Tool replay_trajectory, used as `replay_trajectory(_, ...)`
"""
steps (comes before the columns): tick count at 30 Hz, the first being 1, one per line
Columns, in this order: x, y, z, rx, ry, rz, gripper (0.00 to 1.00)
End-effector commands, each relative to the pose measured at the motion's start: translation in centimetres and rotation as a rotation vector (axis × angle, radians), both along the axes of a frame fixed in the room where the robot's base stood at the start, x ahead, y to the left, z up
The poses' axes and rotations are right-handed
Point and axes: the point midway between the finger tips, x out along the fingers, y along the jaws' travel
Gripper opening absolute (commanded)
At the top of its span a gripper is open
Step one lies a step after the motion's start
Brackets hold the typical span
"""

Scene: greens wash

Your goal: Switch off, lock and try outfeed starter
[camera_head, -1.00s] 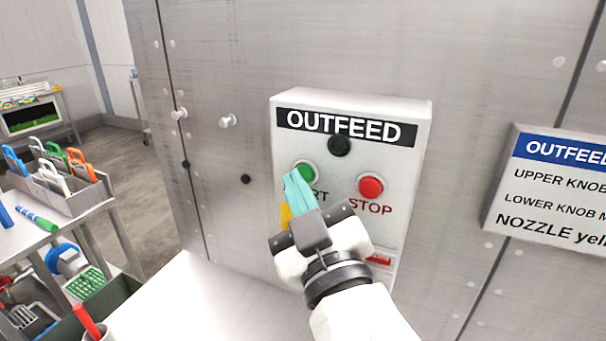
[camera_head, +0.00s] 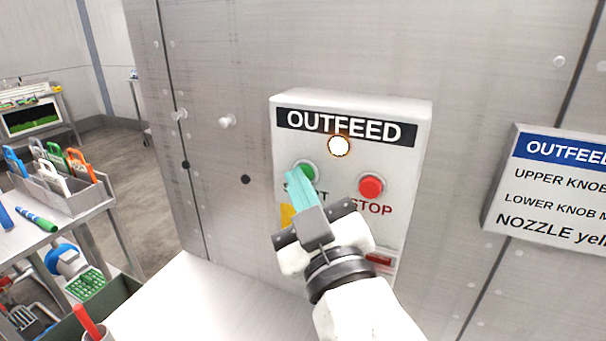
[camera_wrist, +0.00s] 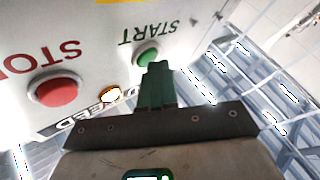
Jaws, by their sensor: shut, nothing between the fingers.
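The OUTFEED starter box (camera_head: 413,120) is fixed to a steel wall. Its lamp (camera_head: 339,146) is lit. The green START button (camera_head: 307,172) is at left and the red STOP button (camera_head: 371,187) at right; both also show in the wrist view, START (camera_wrist: 147,55) and STOP (camera_wrist: 57,92). My gripper (camera_head: 293,178) is shut and empty, its teal fingertips at the START button's lower edge; I cannot tell whether they touch. A yellow part (camera_head: 287,214) and a red part (camera_head: 379,259) low on the box are partly hidden by my gripper.
A grey caddy (camera_head: 75,204) on the left cart holds several coloured padlock-shaped items. A green-banded marker (camera_head: 36,219) lies in front. An OUTFEED sign (camera_head: 555,190) is on the wall at right. Wall pegs (camera_head: 227,121) stick out left of the box.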

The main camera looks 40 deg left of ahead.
Motion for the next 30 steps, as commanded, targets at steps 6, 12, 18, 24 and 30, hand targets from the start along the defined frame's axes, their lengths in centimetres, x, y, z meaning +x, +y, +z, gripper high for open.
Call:
replay_trajectory(6,0.2,0.1,0.0,0.000,0.000,0.000,0.00)
replay_trajectory(12,0.2,0.1,0.0,-0.001,0.001,0.000,0.00)
replay_trajectory(18,-0.1,0.0,0.0,-0.001,0.001,-0.001,0.00)
replay_trajectory(24,-1.1,-0.3,-0.1,-0.002,0.000,0.000,0.00)
replay_trajectory(30,-1.5,-0.3,-0.1,-0.001,0.001,0.000,0.00)
